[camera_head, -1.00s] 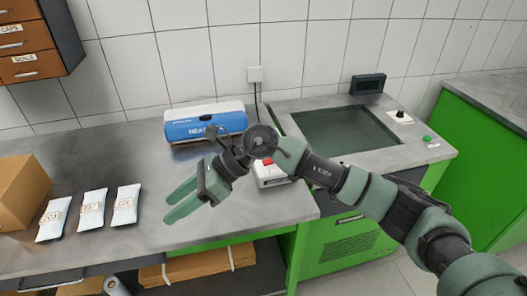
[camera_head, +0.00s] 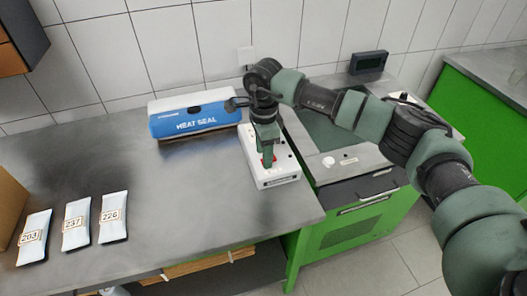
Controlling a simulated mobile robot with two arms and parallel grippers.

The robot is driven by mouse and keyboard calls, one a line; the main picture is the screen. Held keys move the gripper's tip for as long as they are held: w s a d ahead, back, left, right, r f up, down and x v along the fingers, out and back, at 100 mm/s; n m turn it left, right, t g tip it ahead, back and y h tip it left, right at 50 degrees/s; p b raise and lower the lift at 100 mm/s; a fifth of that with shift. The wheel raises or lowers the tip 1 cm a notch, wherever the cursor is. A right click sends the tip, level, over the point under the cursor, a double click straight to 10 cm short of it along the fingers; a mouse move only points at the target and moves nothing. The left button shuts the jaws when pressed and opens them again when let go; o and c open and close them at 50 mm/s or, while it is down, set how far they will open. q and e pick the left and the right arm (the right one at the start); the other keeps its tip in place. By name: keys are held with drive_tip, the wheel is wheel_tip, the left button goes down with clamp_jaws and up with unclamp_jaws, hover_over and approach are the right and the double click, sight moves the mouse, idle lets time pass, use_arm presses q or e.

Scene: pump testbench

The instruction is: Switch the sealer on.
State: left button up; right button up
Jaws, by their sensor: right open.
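The heat sealer (camera_head: 195,122), a blue and white unit marked HEAT SEAL, stands at the back of the grey bench. To its right is a white box (camera_head: 282,178) with a red switch (camera_head: 272,164) on top, partly hidden by my right gripper. My right gripper (camera_head: 267,160) points down over this box with its fingertips at the red switch. Its jaws are open, seen nearly edge-on. I cannot tell whether the fingertips touch the switch or which way the switch is set. My left gripper is not in view.
Three labelled white pouches (camera_head: 76,224) lie at the left, beside a cardboard box (camera_head: 9,205). A green cabinet with a sunken basin (camera_head: 325,135) stands right of the bench, partly behind my right arm. The bench's middle is clear.

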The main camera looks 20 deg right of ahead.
drive_tip(key=shift+s+f, duration=0.1)
drive_tip(key=shift+f, duration=0.4)
clamp_jaws()
drive_tip(key=shift+f, duration=0.1)
drive_tip(key=y+b, duration=0.2)
drive_tip(key=b, duration=0.1)
drive_tip(key=d+y+b, duration=0.1)
drive_tip(key=y+b, duration=0.1)
drive_tip(key=b, duration=0.1)
drive_tip(key=shift+d+b, duration=0.1)
drive_tip(key=shift+b, duration=0.25)
drive_tip(key=shift+y, duration=0.4)
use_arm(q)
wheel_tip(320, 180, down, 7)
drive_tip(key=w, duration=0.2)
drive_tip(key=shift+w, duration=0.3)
use_arm(e)
drive_tip(key=shift+r, duration=0.4)
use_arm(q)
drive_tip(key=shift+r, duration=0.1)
